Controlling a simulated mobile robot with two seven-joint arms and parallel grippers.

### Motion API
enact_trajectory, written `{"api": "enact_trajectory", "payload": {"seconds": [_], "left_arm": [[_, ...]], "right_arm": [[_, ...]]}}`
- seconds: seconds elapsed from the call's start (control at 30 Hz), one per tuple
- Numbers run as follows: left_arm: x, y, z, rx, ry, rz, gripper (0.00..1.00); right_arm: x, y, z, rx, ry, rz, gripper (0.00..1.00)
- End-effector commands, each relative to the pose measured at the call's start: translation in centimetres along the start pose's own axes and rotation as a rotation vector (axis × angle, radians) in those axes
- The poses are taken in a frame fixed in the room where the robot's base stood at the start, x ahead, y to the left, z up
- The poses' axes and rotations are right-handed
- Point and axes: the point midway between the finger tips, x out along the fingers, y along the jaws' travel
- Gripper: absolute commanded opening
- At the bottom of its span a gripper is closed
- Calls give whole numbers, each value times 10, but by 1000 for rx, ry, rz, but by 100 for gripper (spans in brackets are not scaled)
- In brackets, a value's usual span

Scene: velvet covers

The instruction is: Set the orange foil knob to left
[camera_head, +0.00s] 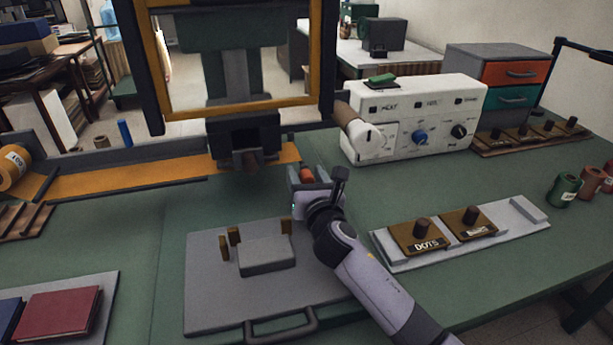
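My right gripper (308,178) is over the green bench in the middle, in front of the press. Its fingers stand apart, with a small orange-red cylinder (307,174) between them. I cannot tell whether they touch it, or whether it is the orange foil knob. The white control box (440,98) stands behind and to the right. The labels are hard to read. My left gripper is not in view.
A press (246,140) with an orange strip (130,178) stands at the left. A grey plate (215,290) with a handle lies in front. A pale tray (512,228) with two labelled knobbed blocks is at right. Small spools (564,190) stand at far right. Bench around the gripper is mostly clear.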

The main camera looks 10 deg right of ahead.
Motion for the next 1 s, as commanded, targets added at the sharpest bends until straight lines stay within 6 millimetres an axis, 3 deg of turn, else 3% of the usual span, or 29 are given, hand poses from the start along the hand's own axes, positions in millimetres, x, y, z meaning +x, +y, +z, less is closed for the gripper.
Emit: {"api": "enact_trajectory", "payload": {"seconds": [0.23, 0.7, 1.0], "left_arm": [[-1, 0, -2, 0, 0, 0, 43], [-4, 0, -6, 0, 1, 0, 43], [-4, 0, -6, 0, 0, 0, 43]], "right_arm": [[-10, -1, 0, -1, 0, 0, 55], [-66, 0, 0, 0, 1, 0, 55], [-72, 0, 0, 0, 0, 0, 55]]}}
